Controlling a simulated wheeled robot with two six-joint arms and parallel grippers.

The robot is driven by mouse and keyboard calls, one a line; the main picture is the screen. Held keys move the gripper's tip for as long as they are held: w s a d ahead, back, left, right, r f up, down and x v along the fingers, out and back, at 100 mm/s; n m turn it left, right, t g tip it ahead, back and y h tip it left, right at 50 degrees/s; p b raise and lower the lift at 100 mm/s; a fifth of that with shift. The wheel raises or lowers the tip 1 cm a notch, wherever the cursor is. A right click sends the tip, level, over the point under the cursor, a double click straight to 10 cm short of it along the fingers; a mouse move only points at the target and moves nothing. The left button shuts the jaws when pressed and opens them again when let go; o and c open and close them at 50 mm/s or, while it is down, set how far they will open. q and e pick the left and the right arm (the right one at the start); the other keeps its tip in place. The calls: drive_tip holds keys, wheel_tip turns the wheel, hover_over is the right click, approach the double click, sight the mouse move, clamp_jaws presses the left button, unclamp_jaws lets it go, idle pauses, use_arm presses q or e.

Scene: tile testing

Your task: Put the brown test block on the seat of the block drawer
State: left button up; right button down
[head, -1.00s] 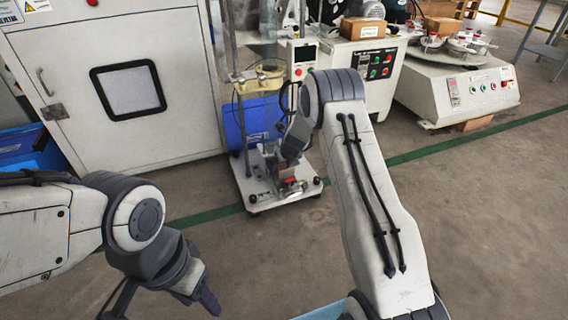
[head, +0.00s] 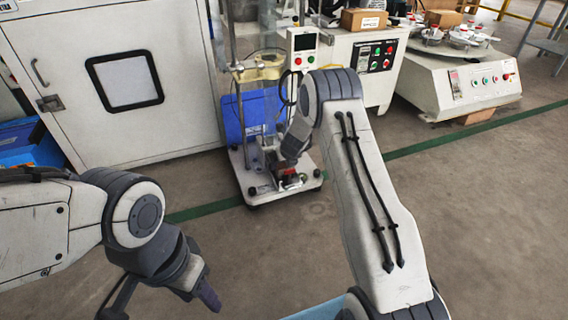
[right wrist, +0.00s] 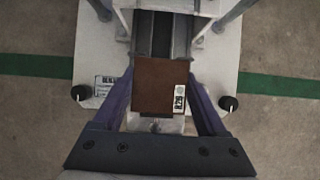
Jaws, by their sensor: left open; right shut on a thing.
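The brown test block (right wrist: 156,86) with a white label is between the purple fingers of my right gripper (right wrist: 160,98) in the right wrist view. The gripper is shut on it. The block is over the lower part of the block drawer machine (head: 255,192), with a dark channel (right wrist: 162,35) just beyond it. I cannot tell whether the block touches the seat below, which it hides. In the head view my right arm covers part of this, and only a small reddish-brown patch shows at the gripper. My left gripper (head: 160,306) is open and empty at the lower left.
A white cabinet (head: 180,125) with a dark window stands at the left. A blue container (head: 238,122) is behind the machine's column. A white control bench (head: 385,75) and a round-topped machine (head: 465,85) stand at the right. The floor (head: 490,220) at right is clear.

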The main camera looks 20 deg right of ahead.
idle(0.3)
drive_tip(key=shift+c, duration=0.5)
unclamp_jaws()
drive_tip(key=shift+o, duration=0.5)
drive_tip(key=shift+f, duration=0.1)
